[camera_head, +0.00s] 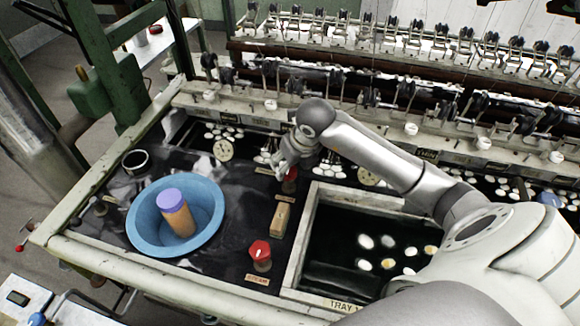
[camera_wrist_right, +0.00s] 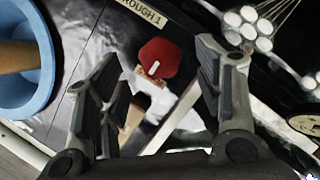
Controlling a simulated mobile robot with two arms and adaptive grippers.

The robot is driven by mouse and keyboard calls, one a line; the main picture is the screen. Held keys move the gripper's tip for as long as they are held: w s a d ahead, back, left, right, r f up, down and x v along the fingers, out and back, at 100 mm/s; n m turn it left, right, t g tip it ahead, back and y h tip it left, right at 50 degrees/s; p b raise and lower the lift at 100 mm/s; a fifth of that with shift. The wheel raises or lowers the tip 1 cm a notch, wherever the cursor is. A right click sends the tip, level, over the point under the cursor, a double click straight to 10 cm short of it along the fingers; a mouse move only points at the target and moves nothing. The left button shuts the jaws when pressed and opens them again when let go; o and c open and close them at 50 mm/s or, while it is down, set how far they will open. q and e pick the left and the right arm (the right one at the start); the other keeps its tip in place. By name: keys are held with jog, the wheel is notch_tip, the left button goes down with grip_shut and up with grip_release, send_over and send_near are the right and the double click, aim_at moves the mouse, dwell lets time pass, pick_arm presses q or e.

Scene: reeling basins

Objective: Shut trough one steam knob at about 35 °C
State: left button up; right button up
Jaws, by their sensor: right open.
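Two red knobs stand on the dark wet deck. The front red knob (camera_head: 260,250) sits above a plate reading STEAM (camera_head: 256,279). The rear red knob (camera_head: 291,174) is partly hidden by my right gripper (camera_head: 282,165), which reaches in from the right. In the right wrist view, a red knob (camera_wrist_right: 158,58) with a white mark shows between the two spread fingers, beside a label ending in ROUGH 1 (camera_wrist_right: 143,14). The fingers are apart and hold nothing; whether they touch the knob cannot be told. My left gripper is out of view. No temperature reading is legible.
A blue basin (camera_head: 140,205) holds an orange-brown cylinder with a purple top (camera_head: 174,210). A wooden block (camera_head: 279,220) lies between the knobs. A trough (camera_head: 300,230) with white and yellow cocoons is at right. Reeling machinery (camera_head: 400,60) runs along the back.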

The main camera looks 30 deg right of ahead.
jog(key=v, duration=0.9)
jog(key=shift+f, duration=0.15)
dwell(0.7)
